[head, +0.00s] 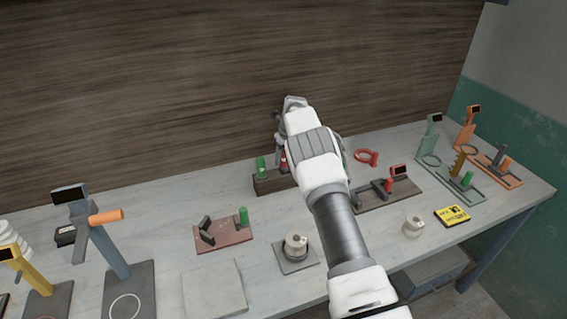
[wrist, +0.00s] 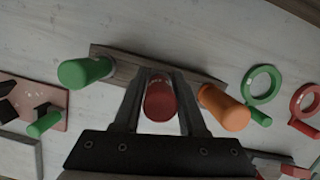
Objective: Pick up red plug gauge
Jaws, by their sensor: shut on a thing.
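The red plug gauge (wrist: 160,99) stands in a dark wooden block, between a green plug gauge (wrist: 84,71) on its left and an orange one (wrist: 224,108) on its right in the wrist view. My gripper (wrist: 160,84) is shut on the red plug gauge, with one finger on each side of it. In the head view the red plug gauge (head: 284,160) shows only partly beside my arm. The block (head: 266,183) and the green plug gauge (head: 261,167) also show there. The orange plug gauge is hidden behind my arm in the head view.
A green ring (wrist: 262,85) and a red ring (wrist: 305,101) lie right of the block. A reddish plate fixture (head: 224,235) stands front left of it, and a dark fixture (head: 388,194) to the right. Gauge stands line both ends of the bench. A wooden wall rises behind.

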